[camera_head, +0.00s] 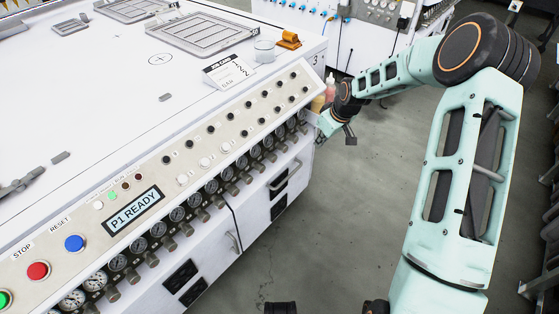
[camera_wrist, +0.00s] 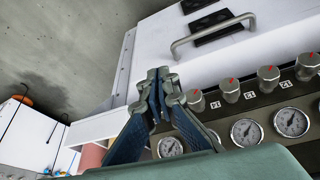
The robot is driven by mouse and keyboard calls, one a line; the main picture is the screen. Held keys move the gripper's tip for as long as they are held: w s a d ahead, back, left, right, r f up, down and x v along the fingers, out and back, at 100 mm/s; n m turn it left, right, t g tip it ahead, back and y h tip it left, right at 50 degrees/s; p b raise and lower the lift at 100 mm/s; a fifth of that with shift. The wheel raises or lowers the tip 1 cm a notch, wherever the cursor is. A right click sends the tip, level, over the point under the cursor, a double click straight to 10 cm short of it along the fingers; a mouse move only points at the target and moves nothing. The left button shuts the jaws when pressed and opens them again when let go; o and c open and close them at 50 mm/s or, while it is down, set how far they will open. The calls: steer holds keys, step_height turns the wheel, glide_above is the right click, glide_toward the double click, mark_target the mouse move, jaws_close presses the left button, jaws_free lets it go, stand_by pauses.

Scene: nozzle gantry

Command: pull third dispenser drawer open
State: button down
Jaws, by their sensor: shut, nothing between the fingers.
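A white front with a grey bar handle (camera_wrist: 212,36) crosses the top of the wrist view, with a dark slotted plate (camera_wrist: 222,27) behind the handle. In the head view, a bar handle (camera_head: 286,178) shows on the cabinet's right end, and another handle (camera_head: 234,242) is lower left. I cannot tell which front is the third dispenser drawer. I see no open drawer. My gripper (camera_wrist: 159,76) is shut and empty, left of and below the handle in the wrist view, apart from it. In the head view my gripper (camera_head: 328,124) is beside the cabinet's right corner, partly hidden.
A row of gauges (camera_head: 178,213) and knobs runs along the cabinet front; gauges (camera_wrist: 247,131) and knobs (camera_wrist: 230,90) lie close right of my fingers. Bottles (camera_head: 322,97) stand by the cabinet corner. Grey floor (camera_head: 330,230) right of the cabinet is clear.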

steer(key=s+a+f+n+g, duration=0.1)
steer(key=s+a+f+n, duration=0.15)
steer(key=a, duration=0.45)
steer(key=b, duration=0.3)
glide_toward(291, 166)
steer(key=shift+y, duration=0.4)
steer(key=f, duration=0.1)
steer(key=s+a+f, duration=0.1)
steer(key=f, duration=0.1)
steer(key=a+f, duration=0.1)
steer(key=shift+s+f, duration=0.4)
